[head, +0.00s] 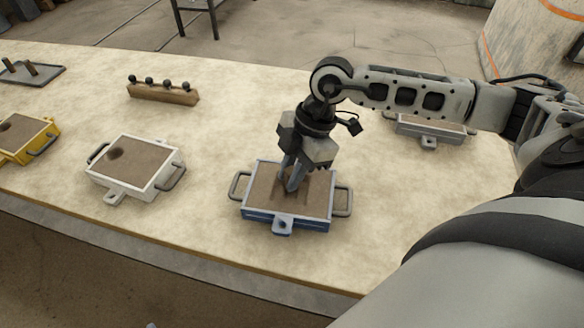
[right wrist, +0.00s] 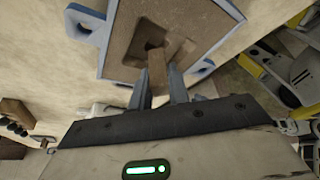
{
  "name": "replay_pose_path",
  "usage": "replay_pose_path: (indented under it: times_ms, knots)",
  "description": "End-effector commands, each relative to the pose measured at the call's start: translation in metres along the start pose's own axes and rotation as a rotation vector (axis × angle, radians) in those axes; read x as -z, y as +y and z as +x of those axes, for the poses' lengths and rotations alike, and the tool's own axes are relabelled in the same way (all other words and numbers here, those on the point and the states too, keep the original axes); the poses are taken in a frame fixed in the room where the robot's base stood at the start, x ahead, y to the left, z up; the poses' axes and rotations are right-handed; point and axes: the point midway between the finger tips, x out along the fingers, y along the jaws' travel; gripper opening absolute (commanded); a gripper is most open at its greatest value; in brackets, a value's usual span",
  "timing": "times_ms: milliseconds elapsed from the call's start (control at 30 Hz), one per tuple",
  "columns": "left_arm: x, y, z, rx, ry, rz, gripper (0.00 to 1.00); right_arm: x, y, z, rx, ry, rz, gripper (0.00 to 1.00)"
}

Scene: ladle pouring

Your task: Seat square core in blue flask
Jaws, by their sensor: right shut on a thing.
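The blue flask (head: 310,222) sits on the table, a shallow box with side handles, filled with brown sand. The right wrist view shows its pale blue rim (right wrist: 205,68) and a dark recess in the sand. My right gripper (head: 290,188) points down over the middle of the flask. In the right wrist view its fingers (right wrist: 161,82) are shut on the square core (right wrist: 157,70), a brown block. The core's far end is at the recess; I cannot tell how deep it sits. In the head view the fingers mostly hide the core. My left gripper is not in view.
A white flask (head: 135,187) with a round hole stands left, with a yellow flask (head: 40,147) beyond it. Another pale flask (head: 430,138) is partly behind my right arm. A wooden rack with black knobs (head: 162,95) and a grey tray (head: 50,79) stand farther back.

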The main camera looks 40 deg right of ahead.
Motion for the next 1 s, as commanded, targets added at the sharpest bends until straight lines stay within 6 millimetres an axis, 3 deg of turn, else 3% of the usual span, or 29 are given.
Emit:
replay_pose_path:
  times_ms: [1000]
  knots:
    - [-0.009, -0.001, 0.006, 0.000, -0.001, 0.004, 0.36, -0.006, 0.000, 0.015, 0.000, 0.001, 0.001, 0.00]
